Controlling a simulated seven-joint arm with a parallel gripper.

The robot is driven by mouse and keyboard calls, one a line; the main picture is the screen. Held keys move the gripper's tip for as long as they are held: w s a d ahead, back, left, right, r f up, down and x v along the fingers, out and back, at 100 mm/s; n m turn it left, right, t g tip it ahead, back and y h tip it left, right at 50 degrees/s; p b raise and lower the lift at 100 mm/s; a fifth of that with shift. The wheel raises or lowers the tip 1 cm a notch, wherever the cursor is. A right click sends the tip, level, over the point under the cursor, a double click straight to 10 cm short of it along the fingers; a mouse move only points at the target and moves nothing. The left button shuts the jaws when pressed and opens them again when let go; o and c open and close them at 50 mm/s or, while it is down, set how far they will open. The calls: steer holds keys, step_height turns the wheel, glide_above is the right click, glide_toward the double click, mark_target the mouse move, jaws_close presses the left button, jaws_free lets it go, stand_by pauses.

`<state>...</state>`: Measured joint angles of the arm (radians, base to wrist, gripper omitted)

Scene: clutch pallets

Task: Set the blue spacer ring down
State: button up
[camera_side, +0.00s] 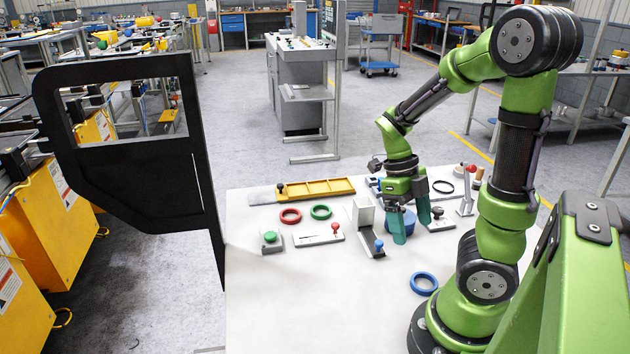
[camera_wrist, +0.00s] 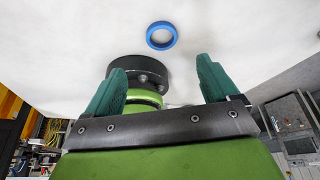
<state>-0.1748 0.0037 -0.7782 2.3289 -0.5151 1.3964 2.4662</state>
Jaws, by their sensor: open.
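The blue spacer ring (camera_side: 424,292) lies flat on the white table, in the front right part of the side view, near my arm's base. It also lies flat near the top of the wrist view (camera_wrist: 162,25), beyond my fingertips and apart from them. My gripper (camera_side: 411,226) is open, pointing down over the table, behind the ring in the side view. In the wrist view my gripper (camera_wrist: 160,72) shows two teal fingers spread wide with nothing between them. A blue rounded object (camera_side: 408,217) is partly hidden behind the fingers in the side view.
A red ring (camera_side: 290,223), a green ring (camera_side: 320,218) and a yellow tray (camera_side: 318,196) lie at the back left. The table's front left is clear.

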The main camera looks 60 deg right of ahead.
steer(key=w+a+r+n+t, duration=0.4)
steer(key=a+n, duration=0.4)
steer(key=n, duration=0.9)
steer(key=w+a+r+n+t, duration=0.4)
steer(key=a+r+n+t, duration=0.3)
steer(key=n, duration=0.9)
steer(key=shift+w+a+r+n+y, duration=0.15)
steer(key=shift+a+r+n+y, duration=0.3)
steer(key=shift+r, duration=0.25)
steer(key=shift+o, duration=0.4)
steer(key=shift+a+r+n, duration=0.2)
steer(key=shift+a+n, duration=0.1)
steer(key=shift+n, duration=0.25)
